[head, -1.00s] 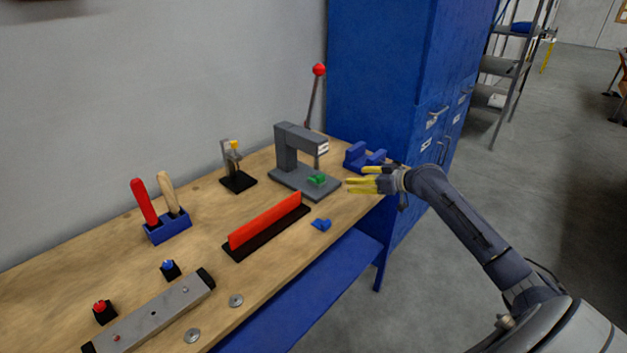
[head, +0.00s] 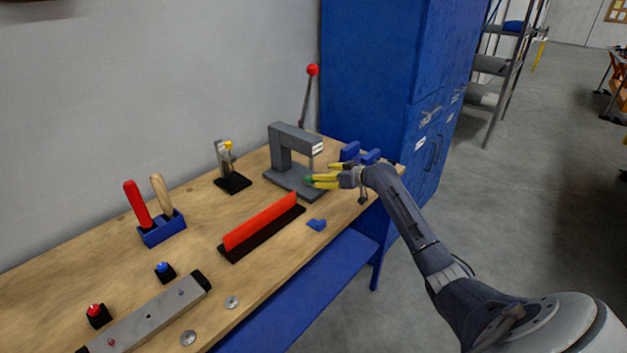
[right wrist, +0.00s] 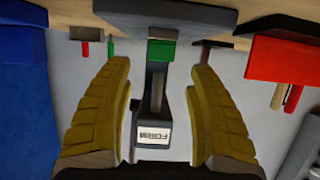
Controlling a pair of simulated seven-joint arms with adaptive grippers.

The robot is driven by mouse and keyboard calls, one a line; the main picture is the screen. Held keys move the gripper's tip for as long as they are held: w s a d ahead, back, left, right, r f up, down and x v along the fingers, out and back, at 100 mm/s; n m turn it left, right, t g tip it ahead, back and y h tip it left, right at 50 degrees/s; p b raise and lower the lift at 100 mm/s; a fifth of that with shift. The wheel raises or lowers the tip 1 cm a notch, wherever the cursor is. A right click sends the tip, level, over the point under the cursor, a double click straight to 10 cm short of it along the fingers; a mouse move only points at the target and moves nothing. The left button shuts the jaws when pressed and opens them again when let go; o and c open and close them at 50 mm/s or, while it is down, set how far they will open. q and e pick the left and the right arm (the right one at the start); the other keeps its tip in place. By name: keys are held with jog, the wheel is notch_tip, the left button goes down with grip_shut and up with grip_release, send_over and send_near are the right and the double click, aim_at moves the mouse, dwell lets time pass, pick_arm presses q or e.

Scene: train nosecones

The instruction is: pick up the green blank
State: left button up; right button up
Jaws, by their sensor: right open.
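The green blank (right wrist: 161,50) sits at the grey press (head: 282,150), above its base and under its head. In the head view only a sliver of the blank (head: 309,179) shows by the fingertips. My right gripper (head: 312,181) has its yellow fingers at the front of the press, pointing at the blank. In the right wrist view the fingers of this gripper (right wrist: 161,66) are spread wide, with the blank centred between and just past the tips, gaps on both sides. My left gripper is not in view.
A blue cradle (head: 350,151) stands behind my right gripper. A small blue piece (head: 316,224) and a red bar on a black base (head: 262,220) lie in front of the press. The press lever with its red knob (head: 313,70) rises behind. The blue cabinet (head: 375,90) is close by.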

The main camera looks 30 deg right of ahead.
jog(key=shift+x, duration=2.7)
jog(key=shift+f, duration=0.1)
jog(key=shift+c, duration=0.4)
jog(key=c, duration=1.1)
